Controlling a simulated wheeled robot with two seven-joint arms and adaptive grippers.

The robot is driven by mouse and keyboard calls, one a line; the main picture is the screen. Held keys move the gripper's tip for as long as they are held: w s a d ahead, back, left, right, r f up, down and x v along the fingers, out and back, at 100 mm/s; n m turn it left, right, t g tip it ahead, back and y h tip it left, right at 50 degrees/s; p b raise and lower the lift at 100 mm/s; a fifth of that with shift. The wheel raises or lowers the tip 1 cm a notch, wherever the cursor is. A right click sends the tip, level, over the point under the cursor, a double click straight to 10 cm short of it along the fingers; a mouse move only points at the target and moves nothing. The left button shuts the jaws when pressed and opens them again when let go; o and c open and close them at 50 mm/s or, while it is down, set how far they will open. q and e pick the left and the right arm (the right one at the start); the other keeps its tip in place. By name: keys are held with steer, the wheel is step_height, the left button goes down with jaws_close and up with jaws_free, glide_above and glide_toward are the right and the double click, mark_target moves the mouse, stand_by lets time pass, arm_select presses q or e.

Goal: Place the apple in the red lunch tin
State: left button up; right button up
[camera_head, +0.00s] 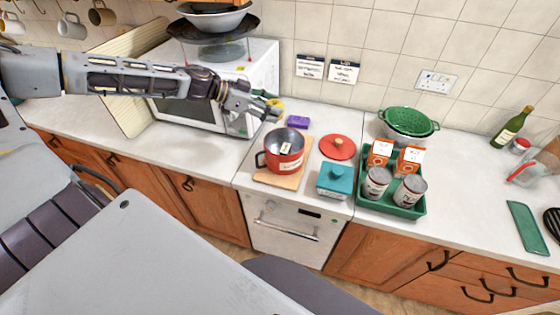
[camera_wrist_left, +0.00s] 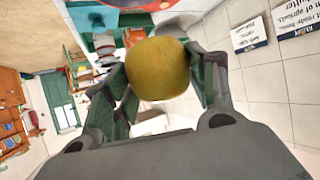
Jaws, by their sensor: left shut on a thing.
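My left gripper (camera_head: 268,108) reaches in from the left above the counter, near the back wall. In the left wrist view its two green-padded fingers (camera_wrist_left: 160,85) are shut on a round yellow-green fruit, the apple (camera_wrist_left: 158,68). In the head view a little yellow of the apple (camera_head: 278,103) shows by the fingertips. A red round pot-like tin (camera_head: 285,162) with a dark side handle and a label stands open on a wooden board, in front of the gripper. It looks like the red lunch tin. Its inside shows only partly. The right gripper is out of view.
A red lid (camera_head: 338,146) and a teal box (camera_head: 335,181) lie right of the tin, a purple sponge (camera_head: 298,122) behind it. A green tray (camera_head: 406,211) holds cans and cartons. A microwave (camera_head: 185,112) stands behind the left arm. Counter left of the board is clear.

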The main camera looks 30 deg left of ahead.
arm_select(q)
steer(key=shift+w+a+n+t+y, duration=0.5)
steer(key=shift+w+a, duration=0.2)
steer(key=shift+w, duration=0.15)
steer(key=shift+s+r, duration=0.1)
steer(key=shift+f, duration=3)
steer(key=shift+f+b, duration=1.05)
steer(key=shift+f, duration=1)
